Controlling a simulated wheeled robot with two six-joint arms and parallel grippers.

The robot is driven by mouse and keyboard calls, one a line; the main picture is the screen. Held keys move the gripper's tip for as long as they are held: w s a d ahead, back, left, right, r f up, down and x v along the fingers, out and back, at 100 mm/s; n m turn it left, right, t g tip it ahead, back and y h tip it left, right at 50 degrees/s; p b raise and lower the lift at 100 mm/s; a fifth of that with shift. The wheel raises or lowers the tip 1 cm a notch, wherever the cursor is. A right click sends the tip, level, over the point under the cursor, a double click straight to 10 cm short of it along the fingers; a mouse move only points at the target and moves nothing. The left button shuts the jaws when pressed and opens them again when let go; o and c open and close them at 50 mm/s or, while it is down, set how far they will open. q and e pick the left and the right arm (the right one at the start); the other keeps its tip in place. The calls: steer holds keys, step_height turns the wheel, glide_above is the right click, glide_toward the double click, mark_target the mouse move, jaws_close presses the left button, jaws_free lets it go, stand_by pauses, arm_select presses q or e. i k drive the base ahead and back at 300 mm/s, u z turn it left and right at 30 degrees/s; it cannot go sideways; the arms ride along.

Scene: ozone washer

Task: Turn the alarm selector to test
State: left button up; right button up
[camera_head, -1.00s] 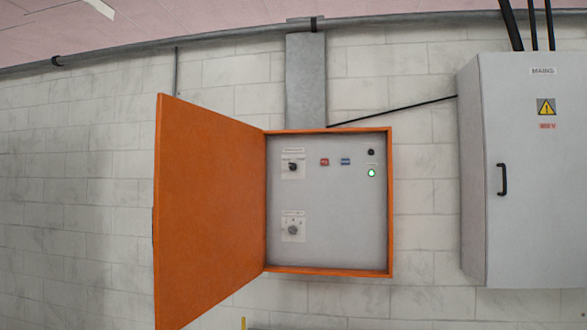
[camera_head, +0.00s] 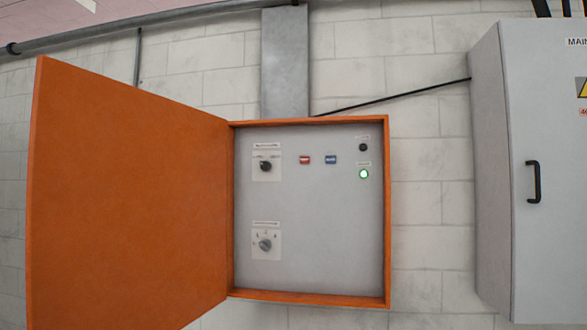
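An orange control box (camera_head: 388,215) hangs on the wall with its door (camera_head: 130,195) swung open to the left. Its grey panel (camera_head: 325,230) carries two rotary selectors on white plates. The upper selector (camera_head: 265,166) has a black knob. The lower selector (camera_head: 265,244) has a grey knob with several marks around it. The labels are too small to read, so I cannot tell which is the alarm selector or where either points exactly. Neither of my grippers is in view.
A red button (camera_head: 305,160), a blue button (camera_head: 331,160), a black round part (camera_head: 363,147) and a lit green lamp (camera_head: 364,174) are on the panel. A grey mains cabinet (camera_head: 550,180) stands out at the right. The open door blocks the left side.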

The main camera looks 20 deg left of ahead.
mark_target(265, 166)
steer(key=u, duration=0.35)
steer(key=i, duration=1.2)
steer(key=u, duration=0.55)
